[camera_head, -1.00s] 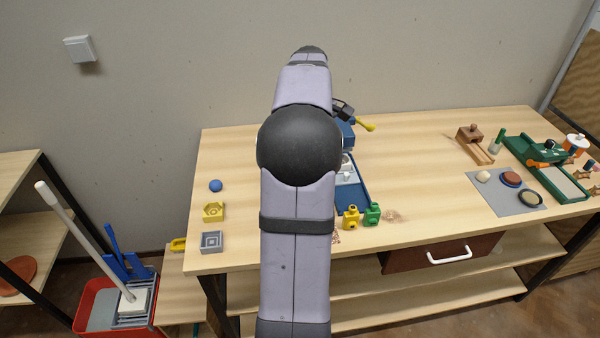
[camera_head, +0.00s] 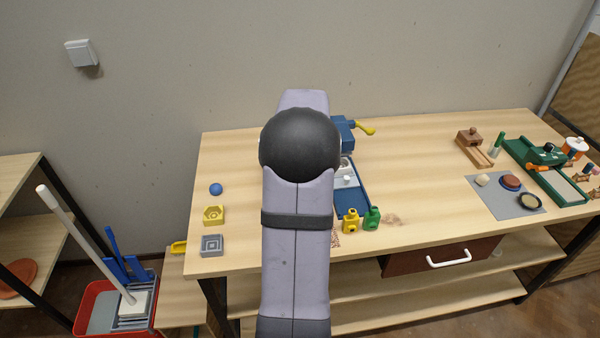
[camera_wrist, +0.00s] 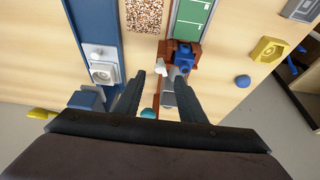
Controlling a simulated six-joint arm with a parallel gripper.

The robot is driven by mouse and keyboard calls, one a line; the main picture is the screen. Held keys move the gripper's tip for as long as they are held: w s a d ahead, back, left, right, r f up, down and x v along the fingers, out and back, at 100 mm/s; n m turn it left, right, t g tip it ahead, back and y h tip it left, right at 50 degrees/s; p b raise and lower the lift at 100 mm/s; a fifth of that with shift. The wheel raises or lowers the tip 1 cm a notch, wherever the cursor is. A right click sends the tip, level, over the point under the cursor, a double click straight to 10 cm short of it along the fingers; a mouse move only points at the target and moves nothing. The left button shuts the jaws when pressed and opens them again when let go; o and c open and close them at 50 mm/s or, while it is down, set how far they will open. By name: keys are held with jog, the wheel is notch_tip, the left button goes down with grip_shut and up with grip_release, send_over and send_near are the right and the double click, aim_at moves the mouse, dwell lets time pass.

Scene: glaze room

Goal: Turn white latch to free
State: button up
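In the wrist view a small white piece (camera_wrist: 162,67), which looks like the white latch, sits at the edge of a red-brown block (camera_wrist: 194,46) with a blue part (camera_wrist: 184,58) on it. My gripper (camera_wrist: 157,75) is open, its fingertips on either side of the white piece's lower end; contact cannot be told. A grey part (camera_wrist: 168,94) shows between the fingers. In the head view my arm hides the gripper and this block.
A blue board (camera_wrist: 84,16) with a white knobbed plate (camera_wrist: 103,73) lies left in the wrist view. A green panel (camera_wrist: 193,18), yellow block (camera_wrist: 267,49) and blue ball (camera_wrist: 243,81) are near. The table's middle right is clear (camera_head: 415,160).

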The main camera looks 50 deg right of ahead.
jog(key=shift+p+x, duration=0.85)
jog(key=shift+x, duration=1.9)
grip_shut()
